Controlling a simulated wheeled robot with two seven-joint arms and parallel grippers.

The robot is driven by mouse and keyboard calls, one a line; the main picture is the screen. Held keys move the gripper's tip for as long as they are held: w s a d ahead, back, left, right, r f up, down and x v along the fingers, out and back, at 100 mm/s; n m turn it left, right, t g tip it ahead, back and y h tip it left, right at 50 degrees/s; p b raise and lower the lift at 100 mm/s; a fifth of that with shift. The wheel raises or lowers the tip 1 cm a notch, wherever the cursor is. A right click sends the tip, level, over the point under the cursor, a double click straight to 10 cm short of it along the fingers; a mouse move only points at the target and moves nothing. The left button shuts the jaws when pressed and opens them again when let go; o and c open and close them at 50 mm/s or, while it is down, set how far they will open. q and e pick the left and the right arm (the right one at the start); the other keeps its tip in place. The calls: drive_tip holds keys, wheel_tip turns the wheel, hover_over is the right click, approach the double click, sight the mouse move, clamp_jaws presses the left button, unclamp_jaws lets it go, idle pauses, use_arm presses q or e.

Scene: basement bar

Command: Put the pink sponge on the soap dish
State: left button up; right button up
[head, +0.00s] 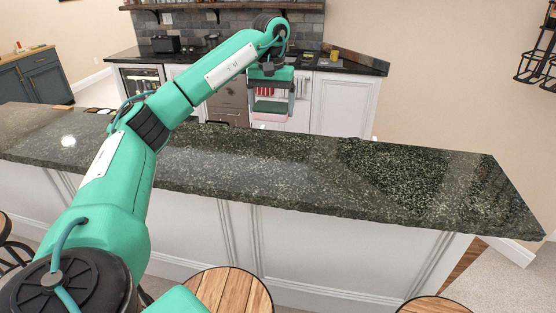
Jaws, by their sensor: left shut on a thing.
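My left gripper (270,112) is high above the long granite bar counter in the head view, fingers pointing down. It is shut on the pink sponge (270,118), which shows as a thin pink strip between the fingertips. A darker green band lies just above the pink, and I cannot tell whether it belongs to the sponge or the gripper. I cannot make out the soap dish. My right gripper is not in view.
The granite bar counter (400,185) crosses the view and is mostly bare. Small flat items (95,110) lie at its far left, partly behind my arm. A back counter holds a black toaster-like box (166,44). Wooden stools (230,290) stand in front.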

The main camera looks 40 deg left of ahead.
use_arm(q)
drive_tip(key=shift+w+f, duration=0.25)
drive_tip(key=shift+f, duration=0.35)
wheel_tip(320, 180, down, 5)
drive_tip(key=b, duration=0.1)
drive_tip(key=p, duration=0.3)
hover_over(272, 173)
wheel_tip(272, 173, down, 9)
drive_tip(key=shift+f, duration=0.45)
wheel_tip(272, 173, down, 4)
drive_tip(key=shift+r+p, duration=0.25)
drive_tip(key=shift+p, duration=0.25)
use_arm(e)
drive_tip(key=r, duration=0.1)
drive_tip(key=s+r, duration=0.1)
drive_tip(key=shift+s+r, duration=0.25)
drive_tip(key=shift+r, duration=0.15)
use_arm(q)
drive_tip(key=shift+f, duration=0.1)
